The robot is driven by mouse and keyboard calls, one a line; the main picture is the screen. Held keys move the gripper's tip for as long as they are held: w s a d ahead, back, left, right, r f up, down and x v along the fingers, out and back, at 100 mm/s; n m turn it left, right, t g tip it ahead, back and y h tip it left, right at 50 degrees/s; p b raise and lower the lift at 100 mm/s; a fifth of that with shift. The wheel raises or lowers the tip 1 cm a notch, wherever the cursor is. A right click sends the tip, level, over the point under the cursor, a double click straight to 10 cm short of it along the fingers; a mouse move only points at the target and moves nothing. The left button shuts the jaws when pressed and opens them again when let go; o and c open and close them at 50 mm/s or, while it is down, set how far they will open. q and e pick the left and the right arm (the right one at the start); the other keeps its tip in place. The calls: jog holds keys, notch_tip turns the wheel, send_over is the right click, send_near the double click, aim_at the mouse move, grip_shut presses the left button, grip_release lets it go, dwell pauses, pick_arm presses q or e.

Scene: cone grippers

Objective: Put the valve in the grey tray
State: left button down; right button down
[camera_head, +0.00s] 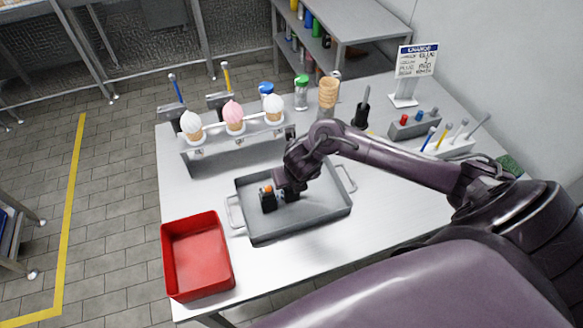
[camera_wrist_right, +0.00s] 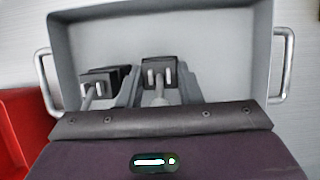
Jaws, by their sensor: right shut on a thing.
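The grey tray (camera_head: 322,216) is a shallow metal pan with two side handles, in the middle of the table. It fills most of the right wrist view (camera_wrist_right: 230,45). My right gripper (camera_head: 279,196) reaches in from the right and points down over the inside of the tray. Its dark fingers (camera_wrist_right: 128,80) show against the tray floor in the wrist view. It is shut on the valve (camera_head: 267,189), of which only small orange bits show between the dark fingers. Whether the valve touches the tray floor I cannot tell. My left gripper is not in view.
A red bin (camera_head: 198,258) stands left of the tray at the table's front edge. Behind the tray is a metal rack (camera_head: 235,140) with ice-cream cones. Jars, stacked cones (camera_head: 328,95), a sign (camera_head: 416,75) and a grey holder (camera_head: 412,125) stand at the back and right.

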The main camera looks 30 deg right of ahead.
jog(key=shift+f, duration=0.15)
jog(key=c, duration=1)
grip_release()
jog(key=shift+r, duration=0.4)
jog(key=p+v, duration=0.3)
jog(key=v, duration=0.8)
jog(key=shift+s+a+r+p, duration=0.1)
jog(key=shift+s+r+p, duration=0.15)
jog(key=shift+s+p, duration=0.1)
